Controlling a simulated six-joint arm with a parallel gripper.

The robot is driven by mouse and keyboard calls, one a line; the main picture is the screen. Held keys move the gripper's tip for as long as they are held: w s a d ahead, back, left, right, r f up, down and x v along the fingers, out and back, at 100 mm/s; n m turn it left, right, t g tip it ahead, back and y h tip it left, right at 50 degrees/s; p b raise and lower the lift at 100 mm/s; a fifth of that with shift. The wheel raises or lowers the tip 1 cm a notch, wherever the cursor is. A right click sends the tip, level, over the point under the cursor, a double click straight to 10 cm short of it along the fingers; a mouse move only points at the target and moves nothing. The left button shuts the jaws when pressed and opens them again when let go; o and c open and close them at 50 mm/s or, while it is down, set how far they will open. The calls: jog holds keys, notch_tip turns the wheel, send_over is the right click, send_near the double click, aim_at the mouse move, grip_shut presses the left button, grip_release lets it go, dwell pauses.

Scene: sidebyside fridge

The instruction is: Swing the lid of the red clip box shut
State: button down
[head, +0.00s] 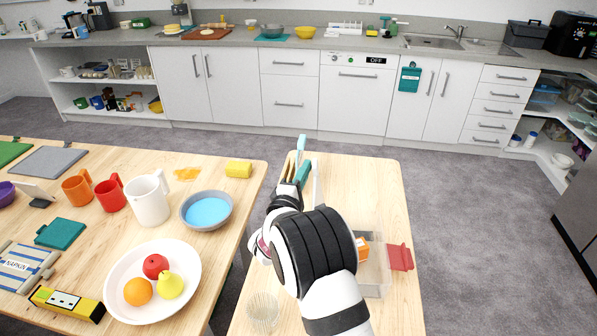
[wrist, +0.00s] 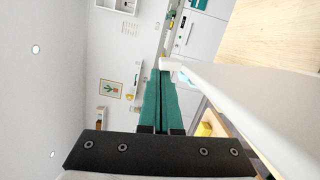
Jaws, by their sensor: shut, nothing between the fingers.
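The clear box (head: 374,281) stands on the right-hand table, partly hidden behind my arm. A red clip flap (head: 400,257) sticks out from its right side, and an orange item (head: 362,248) shows inside. A thin pale upright piece (head: 316,183) beside my gripper seems to be the raised lid, seen nearly edge-on; its hinge is hidden. My gripper (head: 303,171) has teal fingers, shut and empty, just left of this piece. In the wrist view the shut fingers (wrist: 163,76) are beside a broad pale panel (wrist: 245,105), likely the lid. I cannot tell whether they touch.
A clear whisk-like item (head: 263,310) lies on the right-hand table near the front. The left table holds a fruit plate (head: 181,251), a blue bowl (head: 188,222), mugs and a yellow sponge (head: 239,169). A narrow gap separates the tables. The right table's back right is bare.

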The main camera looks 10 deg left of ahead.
jog(key=w+d+f+m+g+y, duration=0.1)
jog(key=d+f+m+g, duration=0.1)
jog(key=d+m, duration=1)
jog(key=w+d+f+m+g+y, duration=0.1)
jog(key=d+f+m, duration=0.3)
jog(key=d+f, duration=0.7)
jog(key=shift+d+f+y, duration=0.35)
jog(key=shift+f+y, duration=0.45)
jog(key=shift+f, duration=0.3)
